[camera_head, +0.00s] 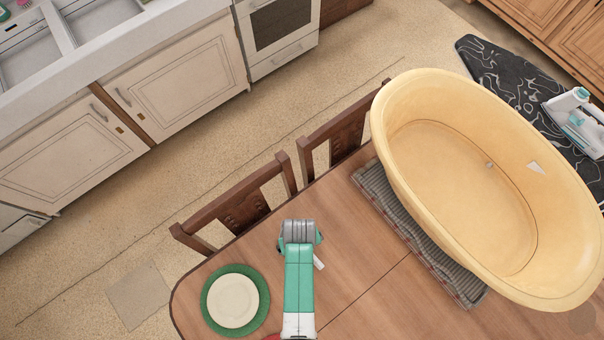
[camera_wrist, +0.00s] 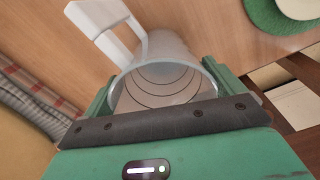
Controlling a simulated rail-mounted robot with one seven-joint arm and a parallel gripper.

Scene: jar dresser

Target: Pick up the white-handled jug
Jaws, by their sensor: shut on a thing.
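The jug (camera_wrist: 165,75) is a translucent pale cup with dark rings inside and a white angular handle (camera_wrist: 108,28). In the wrist view its open mouth faces the camera, with the handle toward the upper left. My gripper (camera_wrist: 158,84) is shut on the jug, with a green finger on either side of its rim. In the head view my arm covers most of the jug, and a small white piece, likely the handle (camera_head: 319,262), shows beside my gripper (camera_head: 300,241). I cannot tell whether the jug's base touches the table.
The wooden table (camera_head: 345,250) holds a green mat (camera_head: 264,312) with a cream plate (camera_head: 233,301) at left. A large yellow tub (camera_head: 460,190) stands on a striped cloth (camera_head: 392,212) at right. Two chairs (camera_head: 235,208) (camera_head: 338,135) line the far edge.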

